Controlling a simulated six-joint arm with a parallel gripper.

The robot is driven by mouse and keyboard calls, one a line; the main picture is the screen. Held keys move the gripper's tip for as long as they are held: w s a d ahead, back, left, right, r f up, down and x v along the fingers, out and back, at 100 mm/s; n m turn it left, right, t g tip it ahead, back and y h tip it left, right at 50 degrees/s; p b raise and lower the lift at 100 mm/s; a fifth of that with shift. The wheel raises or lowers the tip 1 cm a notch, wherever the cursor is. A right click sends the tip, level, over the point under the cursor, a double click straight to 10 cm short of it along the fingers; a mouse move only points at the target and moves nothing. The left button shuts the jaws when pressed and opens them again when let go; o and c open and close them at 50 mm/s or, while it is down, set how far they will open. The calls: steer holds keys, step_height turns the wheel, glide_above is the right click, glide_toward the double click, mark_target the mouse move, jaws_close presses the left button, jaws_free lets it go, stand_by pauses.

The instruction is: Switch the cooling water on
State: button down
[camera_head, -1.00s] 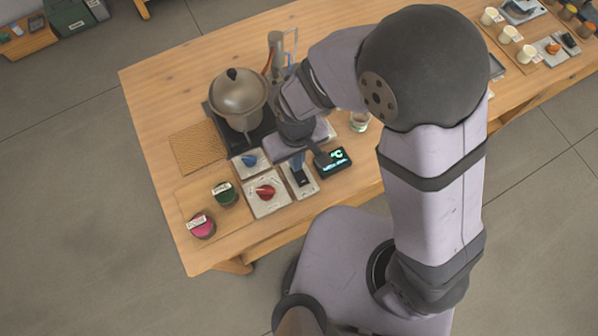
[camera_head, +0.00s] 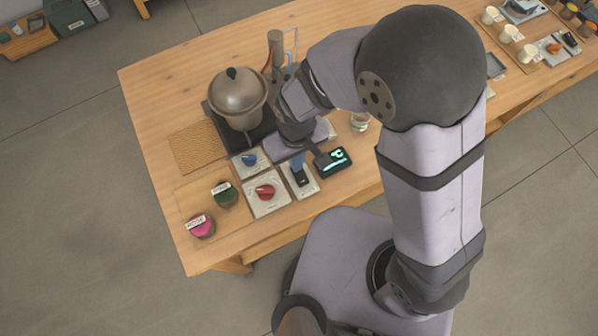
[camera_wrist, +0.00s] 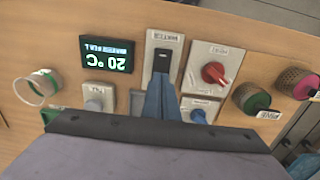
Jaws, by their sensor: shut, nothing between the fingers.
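The cooling water switch is a black rocker (camera_wrist: 161,61) on a pale plate (camera_wrist: 176,44) labelled WATER, upside down in the wrist view. In the head view the switch plate (camera_head: 309,187) lies at the table's front edge. My gripper (camera_wrist: 161,82) is shut and empty, its blue-grey fingers pointing at the near end of the rocker. The tips overlap the rocker's lower end in the wrist view; I cannot tell whether they touch it. I cannot tell which way the rocker is tipped. The display (camera_wrist: 107,54) reads 20 °C; its smaller line is hard to read.
A red knob (camera_wrist: 213,72) sits right of the switch, and a blue knob (camera_wrist: 198,116) is partly hidden by my gripper. A glass beaker (camera_wrist: 38,87) stands left. The pot (camera_head: 238,98) stands behind. Green (camera_head: 225,194) and pink (camera_head: 201,225) jars stand front left.

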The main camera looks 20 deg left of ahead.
steer(key=shift+f+b, duration=0.3)
steer(key=shift+f, duration=0.15)
steer(key=shift+r, duration=0.15)
step_height(320, 180, up, 7)
steer(key=p, duration=0.6)
steer(key=shift+p, duration=0.4)
stand_by(0.5)
steer(key=s+d+r+g+h, duration=0.2)
steer(key=s+d, duration=0.4)
steer(key=d, duration=0.4)
steer(key=w+d+r+m+t+y, duration=0.1)
steer(key=w+d+r+m, duration=0.2)
steer(key=d, duration=0.4)
steer(key=w+d+r+m+t+y, duration=0.1)
steer(key=w+d+r+m, duration=0.3)
steer(key=d+m, duration=0.2)
steer(key=d, duration=0.2)
steer(key=shift+w+d+r, duration=0.15)
steer(key=shift+w+d, duration=0.15)
steer(key=shift+w, duration=0.1)
